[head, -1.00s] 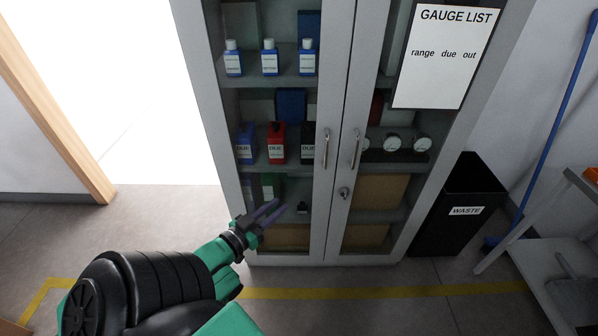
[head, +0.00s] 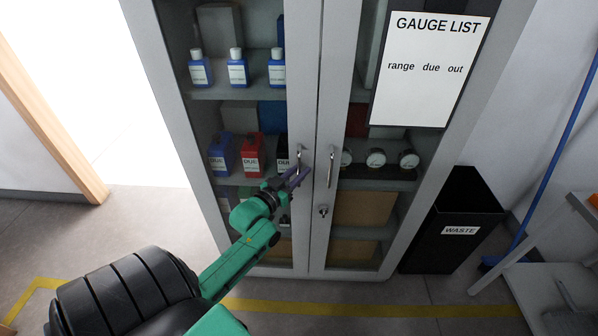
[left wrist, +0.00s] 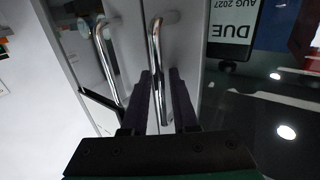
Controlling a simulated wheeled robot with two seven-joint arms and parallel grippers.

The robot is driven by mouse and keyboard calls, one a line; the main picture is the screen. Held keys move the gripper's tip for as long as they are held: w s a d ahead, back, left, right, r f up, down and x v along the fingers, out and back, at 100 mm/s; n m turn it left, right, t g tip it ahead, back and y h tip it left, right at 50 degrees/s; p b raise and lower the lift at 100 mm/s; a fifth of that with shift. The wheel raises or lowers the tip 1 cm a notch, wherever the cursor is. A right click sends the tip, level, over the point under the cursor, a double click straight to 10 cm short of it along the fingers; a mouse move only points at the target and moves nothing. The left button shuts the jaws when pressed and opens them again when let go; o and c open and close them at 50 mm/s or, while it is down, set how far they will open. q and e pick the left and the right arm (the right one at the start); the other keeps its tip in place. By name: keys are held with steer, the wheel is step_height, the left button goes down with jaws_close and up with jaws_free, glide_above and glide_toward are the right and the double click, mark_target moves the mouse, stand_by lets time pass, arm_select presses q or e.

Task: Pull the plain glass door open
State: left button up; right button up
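The plain glass door (head: 303,80) is the left door of the grey cabinet and appears closed. Its upright metal handle (head: 301,155) is near its right edge. My left gripper (head: 299,175) is at the lower part of this handle. In the left wrist view, this handle (left wrist: 156,45) runs between the two dark fingers (left wrist: 160,80), which are apart; contact cannot be made out. The other door's handle (left wrist: 104,55) lies outside the fingers. My right gripper is not in view.
The right door carries a gauge list sheet (head: 430,70), a handle (head: 332,170) and a lock (head: 323,211). Bottles and red, blue and black containers (head: 252,155) stand inside. A black waste bin (head: 455,225) stands at the right. Floor left of the cabinet is open.

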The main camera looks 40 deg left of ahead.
arm_select(q)
steer(key=shift+s, duration=0.1)
jaws_close()
stand_by(1.2)
